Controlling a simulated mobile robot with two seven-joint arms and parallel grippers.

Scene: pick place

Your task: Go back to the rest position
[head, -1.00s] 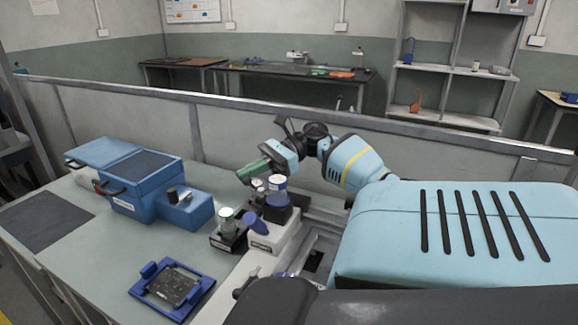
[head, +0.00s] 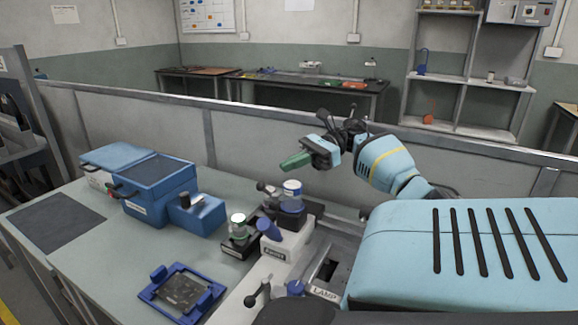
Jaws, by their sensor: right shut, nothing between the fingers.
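My right gripper (head: 296,162) has green fingers and points left in the head view. It is shut and empty, raised above the workbench near the low grey partition. The gripper is apart from both. My left gripper is not in view.
A blue box (head: 152,188) with a dark lid and a blue tray (head: 182,290) holding a dark circuit board sit on the bench. A dark mat (head: 55,222) lies at left. A grey partition (head: 270,148) runs behind the bench.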

